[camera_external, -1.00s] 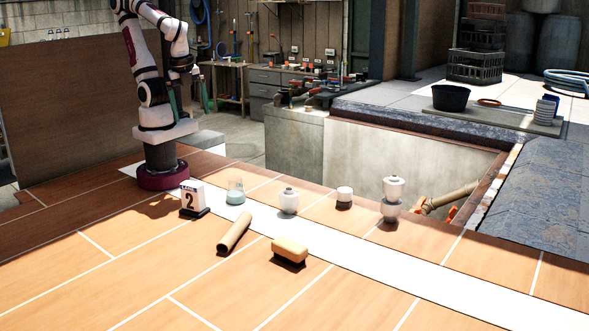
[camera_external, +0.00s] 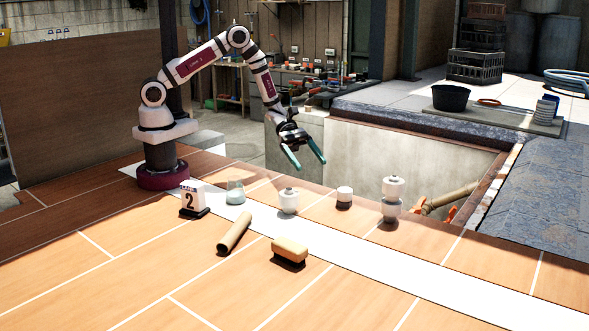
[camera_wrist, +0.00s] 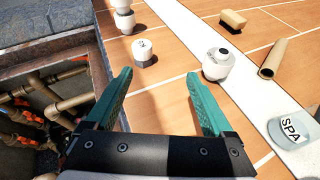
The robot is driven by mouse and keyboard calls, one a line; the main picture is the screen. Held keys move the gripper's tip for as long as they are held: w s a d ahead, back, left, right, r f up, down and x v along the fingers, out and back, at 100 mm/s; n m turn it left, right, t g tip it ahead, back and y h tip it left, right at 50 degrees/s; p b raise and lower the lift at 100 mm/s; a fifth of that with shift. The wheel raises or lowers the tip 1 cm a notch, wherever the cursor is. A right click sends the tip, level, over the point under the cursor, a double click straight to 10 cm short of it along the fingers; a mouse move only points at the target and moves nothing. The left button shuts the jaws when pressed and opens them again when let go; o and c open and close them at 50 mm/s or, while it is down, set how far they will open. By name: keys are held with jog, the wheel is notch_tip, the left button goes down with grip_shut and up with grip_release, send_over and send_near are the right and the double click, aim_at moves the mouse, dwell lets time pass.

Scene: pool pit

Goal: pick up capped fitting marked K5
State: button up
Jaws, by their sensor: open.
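My gripper (camera_external: 309,163) is open and empty, its teal fingers pointing down in the air above the far edge of the wooden deck. In the wrist view its fingers (camera_wrist: 158,73) are spread apart. A squat white fitting with a dark base (camera_external: 344,194) stands on the deck; it also shows just beyond the left fingertip in the wrist view (camera_wrist: 142,48). A rounder white fitting with a top knob (camera_external: 288,201) stands to its left; in the wrist view it (camera_wrist: 217,66) is beyond the right fingertip. No K5 mark is legible, so I cannot tell which one carries it.
A stacked white piece (camera_external: 392,188) stands to the right. A glass jar labelled SPA (camera_wrist: 292,130), a tan tube (camera_external: 234,232), a brush (camera_external: 289,249) and a "2" block (camera_external: 193,197) stand or lie nearby. A pit with pipes (camera_wrist: 50,100) lies beyond the deck edge.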

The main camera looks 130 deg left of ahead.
aim_at(344, 196)
jog(key=shift+a+f+n+y, duration=0.4)
jog(key=shift+a+f+n, duration=0.45)
jog(key=shift+a, duration=0.25)
jog(key=shift+w+d+f+t, duration=0.1)
jog(key=shift+w+f+t, duration=0.25)
jog(key=shift+w, duration=0.3)
jog(key=x, duration=1.4)
jog(key=shift+w+r, duration=0.15)
jog(key=shift+r, duration=0.2)
grip_shut()
